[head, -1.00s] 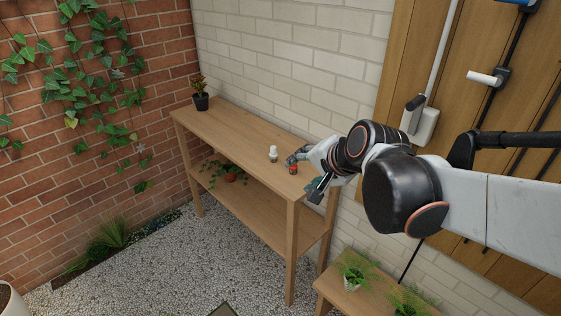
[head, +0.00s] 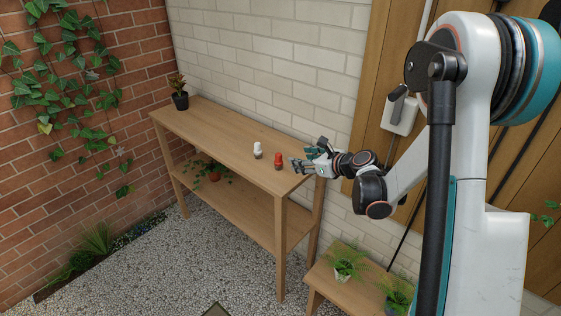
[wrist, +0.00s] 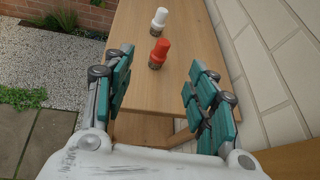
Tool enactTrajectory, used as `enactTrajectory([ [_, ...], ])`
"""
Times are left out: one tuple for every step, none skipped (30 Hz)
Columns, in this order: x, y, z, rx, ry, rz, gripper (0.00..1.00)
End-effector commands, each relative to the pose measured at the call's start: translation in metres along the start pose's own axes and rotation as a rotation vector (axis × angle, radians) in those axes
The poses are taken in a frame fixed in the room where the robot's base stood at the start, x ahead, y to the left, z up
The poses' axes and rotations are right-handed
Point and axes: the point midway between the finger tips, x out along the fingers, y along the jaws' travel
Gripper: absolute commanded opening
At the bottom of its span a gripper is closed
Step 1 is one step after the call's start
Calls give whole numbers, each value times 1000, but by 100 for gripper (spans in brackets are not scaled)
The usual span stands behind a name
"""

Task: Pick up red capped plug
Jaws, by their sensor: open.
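The red capped plug (head: 278,161) stands upright on the wooden table near its right end. In the wrist view the red capped plug (wrist: 159,53) is ahead of my fingers, roughly midway between them. A white capped plug (head: 258,150) stands just to its left, and in the wrist view the white capped plug (wrist: 159,18) is beyond the red one. My gripper (head: 297,162) is at the table's right end, to the right of the red plug and apart from it. In the wrist view my gripper (wrist: 160,90) has its teal-padded fingers spread wide with nothing between them.
The table top (head: 222,133) is clear toward a small potted plant (head: 180,97) at its far left. The brick wall (head: 290,80) runs close behind. A low bench (head: 320,276) with potted ferns (head: 348,262) stands at lower right.

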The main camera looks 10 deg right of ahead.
Motion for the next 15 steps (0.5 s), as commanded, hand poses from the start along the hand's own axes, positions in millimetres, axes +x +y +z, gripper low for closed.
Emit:
enactTrajectory([
  [3,-4,-6,39,-10,-2,52],
  [4,-6,-8,60,-16,-2,52],
  [6,-7,-10,81,-21,-2,52],
  [6,-8,-12,93,-24,-1,52],
  [7,-8,-13,103,-27,-1,52],
  [9,-9,-14,111,-29,0,52],
  [10,-9,-14,114,-30,0,52],
  [12,-9,-14,115,-31,1,52],
  [15,-8,-14,115,-31,1,52],
  [18,-8,-14,115,-30,1,52],
  [21,-8,-14,114,-30,2,52],
  [27,-8,-14,113,-30,2,52],
  [32,-8,-14,113,-30,2,52],
  [37,-7,-14,113,-30,2,52],
  [44,-8,-14,113,-30,2,52],
])
